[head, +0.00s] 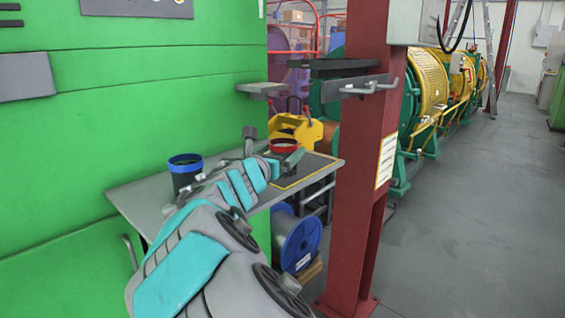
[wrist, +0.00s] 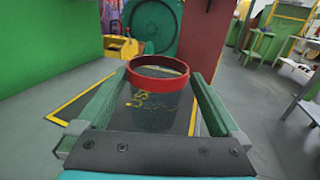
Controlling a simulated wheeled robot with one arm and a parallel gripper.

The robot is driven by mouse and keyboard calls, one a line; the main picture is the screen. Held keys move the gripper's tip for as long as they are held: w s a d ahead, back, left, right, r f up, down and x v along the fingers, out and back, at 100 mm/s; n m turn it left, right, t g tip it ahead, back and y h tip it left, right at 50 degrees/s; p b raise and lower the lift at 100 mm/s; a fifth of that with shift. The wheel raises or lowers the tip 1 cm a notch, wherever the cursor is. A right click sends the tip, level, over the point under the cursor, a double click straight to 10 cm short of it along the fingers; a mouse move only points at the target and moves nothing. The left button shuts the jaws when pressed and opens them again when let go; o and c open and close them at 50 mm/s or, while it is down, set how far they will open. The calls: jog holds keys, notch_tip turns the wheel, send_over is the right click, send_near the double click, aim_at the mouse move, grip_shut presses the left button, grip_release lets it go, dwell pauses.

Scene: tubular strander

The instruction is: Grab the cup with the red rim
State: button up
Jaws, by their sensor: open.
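The cup with the red rim (head: 284,146) stands near the right end of the grey table. In the wrist view the dark cup (wrist: 158,108) is upright, with its red rim towards the top and yellow markings on its side. My gripper (wrist: 157,88) is open, with one finger on each side of the cup. I cannot tell whether either finger touches it. In the head view my gripper (head: 272,158) is at the cup, partly hidden by my own arm. A second dark cup with a blue rim (head: 185,170) stands farther left on the table.
The grey table (head: 140,200) stands against a green wall (head: 150,100). A yellow-edged dark mat (wrist: 75,105) lies under the cup. A yellow object (head: 300,128) is behind it. A red column (head: 370,170) rises just right of the table. Blue-rimmed spools (head: 298,240) are below.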

jog(key=x, duration=0.5)
jog(key=shift+w+a+f, duration=0.1)
jog(key=shift+w, duration=0.1)
jog(key=c, duration=1.2)
